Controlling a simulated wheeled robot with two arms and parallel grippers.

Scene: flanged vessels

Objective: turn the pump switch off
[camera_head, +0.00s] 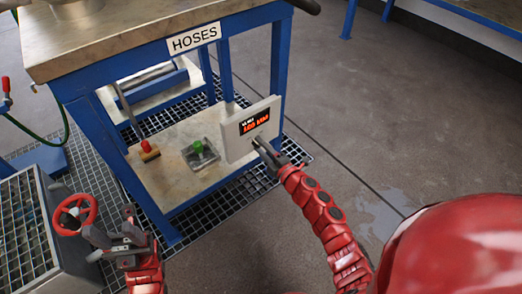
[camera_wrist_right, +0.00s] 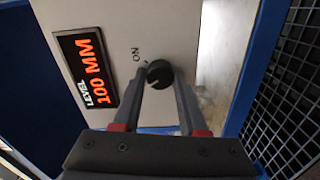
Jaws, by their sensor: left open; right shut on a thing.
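The wrist view shows the display (camera_wrist_right: 88,72) reading "LEVEL 100 MM". The pump switch is a round dark knob (camera_wrist_right: 160,73) on this panel, with "ON" printed beside it. My right gripper (camera_wrist_right: 159,82) is shut on the knob, one finger on each side. In the head view my right gripper (camera_head: 261,147) covers the knob. My left gripper (camera_head: 112,238) is open and empty, low at the left.
A red handwheel (camera_head: 75,213) is close to the left of my left gripper. A green-topped box (camera_head: 199,148) and a red-topped piece (camera_head: 147,149) sit on the lower shelf. The bench carries a "HOSES" sign (camera_head: 194,39). Floor at right is clear.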

